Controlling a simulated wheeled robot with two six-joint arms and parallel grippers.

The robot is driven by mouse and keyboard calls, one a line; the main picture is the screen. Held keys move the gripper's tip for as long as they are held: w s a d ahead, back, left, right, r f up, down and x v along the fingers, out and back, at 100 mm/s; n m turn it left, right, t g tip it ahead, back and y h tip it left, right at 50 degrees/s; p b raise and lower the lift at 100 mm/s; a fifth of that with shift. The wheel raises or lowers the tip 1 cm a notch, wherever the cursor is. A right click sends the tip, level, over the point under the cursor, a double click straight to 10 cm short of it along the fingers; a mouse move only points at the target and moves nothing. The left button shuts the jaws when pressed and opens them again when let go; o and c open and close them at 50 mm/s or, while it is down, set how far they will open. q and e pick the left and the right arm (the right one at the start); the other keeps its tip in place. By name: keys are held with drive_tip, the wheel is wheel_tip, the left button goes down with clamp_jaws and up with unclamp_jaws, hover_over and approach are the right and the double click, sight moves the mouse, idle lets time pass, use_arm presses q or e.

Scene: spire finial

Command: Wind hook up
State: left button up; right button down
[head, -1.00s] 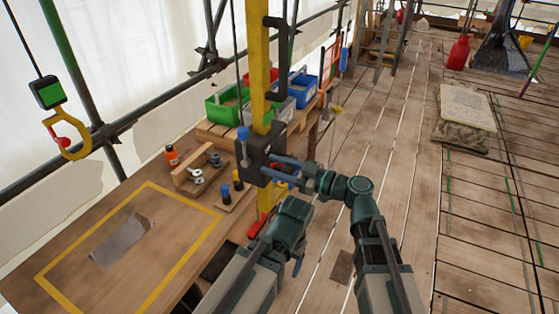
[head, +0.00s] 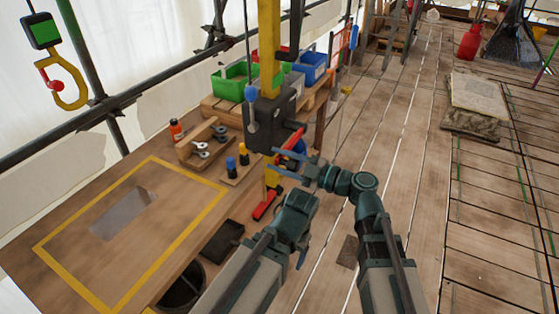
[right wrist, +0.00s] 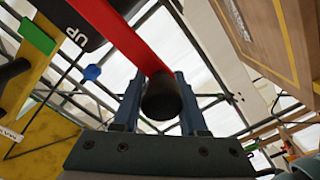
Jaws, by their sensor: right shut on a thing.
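The yellow hook (head: 70,90) hangs at the upper left below a black block with a green face (head: 40,31). The dark winch box (head: 272,118) is mounted on the yellow post (head: 269,45). Its red crank (head: 291,141) is partly hidden in the head view. In the right wrist view the red crank arm (right wrist: 122,35) runs to a black handle (right wrist: 161,97). My right gripper (head: 277,166) is shut on that handle, below and right of the winch box. My left arm is bent in front of it, and one finger of my left gripper (head: 301,262) shows; its opening is unclear.
The wooden bench (head: 60,225) has a yellow-outlined area with a grey patch (head: 122,213). Several tools, an orange bottle (head: 176,131) and a green bin (head: 235,84) stand near the post. A black bucket (head: 182,288) is below.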

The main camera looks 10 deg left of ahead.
drive_tip(key=shift+w, duration=0.1)
idle(0.3)
drive_tip(key=shift+c, duration=2.3)
unclamp_jaws()
drive_tip(key=shift+d, duration=0.1)
drive_tip(key=v, duration=1.3)
drive_tip(key=shift+d, duration=0.35)
